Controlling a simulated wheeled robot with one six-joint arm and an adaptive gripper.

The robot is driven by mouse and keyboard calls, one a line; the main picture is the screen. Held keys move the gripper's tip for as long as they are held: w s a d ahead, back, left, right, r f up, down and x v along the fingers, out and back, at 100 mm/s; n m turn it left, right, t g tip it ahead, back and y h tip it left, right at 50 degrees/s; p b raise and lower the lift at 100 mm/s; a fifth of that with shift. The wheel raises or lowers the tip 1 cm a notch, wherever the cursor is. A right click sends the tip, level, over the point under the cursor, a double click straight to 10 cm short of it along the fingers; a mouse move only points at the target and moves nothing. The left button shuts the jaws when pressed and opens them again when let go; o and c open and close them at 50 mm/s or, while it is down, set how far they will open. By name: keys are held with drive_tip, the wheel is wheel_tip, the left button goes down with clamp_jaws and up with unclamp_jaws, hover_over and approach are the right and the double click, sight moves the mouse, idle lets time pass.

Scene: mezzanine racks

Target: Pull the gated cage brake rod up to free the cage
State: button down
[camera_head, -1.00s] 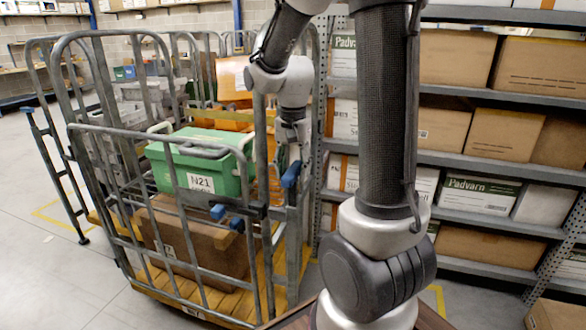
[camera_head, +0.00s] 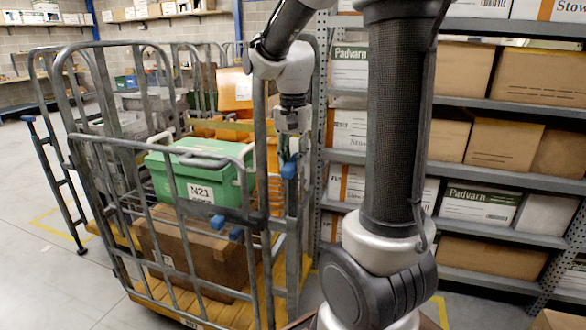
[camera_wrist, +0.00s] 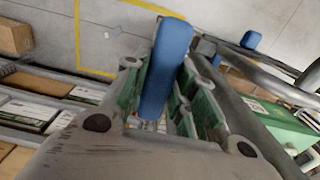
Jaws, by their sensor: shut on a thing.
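The brake rod's blue grip (camera_head: 289,169) stands at the right front corner of the grey gated cage (camera_head: 262,130). My gripper (camera_head: 291,155) hangs above it, with its fingers down around the blue grip. In the wrist view the blue grip (camera_wrist: 165,70) runs between the two green-padded fingers of my gripper (camera_wrist: 160,108). The gripper is shut on it. The rod's lower part runs down beside the cage's corner posts and is hard to tell from them. The lower end of the grip is partly hidden in the wrist view.
The cage holds a green crate (camera_head: 200,184) marked N21 and a brown box (camera_head: 190,245). Two blue-ended levers (camera_head: 217,222) sit at its front. Shelving with boxes (camera_head: 480,200) stands close on the right. Open floor (camera_head: 50,270) lies to the left.

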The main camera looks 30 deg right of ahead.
drive_tip(key=shift+w+r, duration=0.15)
drive_tip(key=shift+r, duration=0.15)
drive_tip(key=c, duration=1.4)
unclamp_jaws()
drive_tip(key=shift+o, duration=1.2)
wheel_tip(320, 180, up, 12)
